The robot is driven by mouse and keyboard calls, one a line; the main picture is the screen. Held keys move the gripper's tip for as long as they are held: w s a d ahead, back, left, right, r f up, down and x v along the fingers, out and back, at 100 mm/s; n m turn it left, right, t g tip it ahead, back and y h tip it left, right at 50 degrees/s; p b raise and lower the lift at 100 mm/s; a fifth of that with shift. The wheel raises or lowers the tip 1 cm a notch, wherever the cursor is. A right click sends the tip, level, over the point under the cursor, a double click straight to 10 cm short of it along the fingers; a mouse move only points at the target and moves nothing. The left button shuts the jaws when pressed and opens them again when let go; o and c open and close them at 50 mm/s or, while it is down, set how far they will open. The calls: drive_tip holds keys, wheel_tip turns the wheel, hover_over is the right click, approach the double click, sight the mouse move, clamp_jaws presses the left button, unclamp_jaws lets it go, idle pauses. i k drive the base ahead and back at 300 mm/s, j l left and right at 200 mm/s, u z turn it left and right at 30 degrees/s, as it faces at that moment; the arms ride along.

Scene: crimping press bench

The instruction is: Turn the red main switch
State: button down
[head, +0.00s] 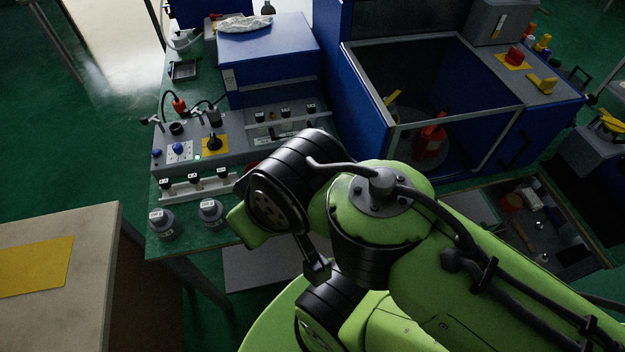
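A red knob (515,56) sits on a yellow plate (511,62) on the grey top of the blue machine at the upper right; I take it to be the red main switch. It stands clear of my arm, and which way it is turned is too small to tell. My green and black arm fills the lower middle and right of the head view, far below and left of this knob. My gripper's fingertips do not show; they are hidden by or behind the arm.
A yellow handle (543,84) sits near the red knob. The blue machine's open bay (430,85) holds a red object (430,141). A grey panel (190,150) carries a black knob (214,143) on a yellow plate.

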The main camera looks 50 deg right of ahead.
sight(514, 57)
drive_tip(key=z, duration=2.4)
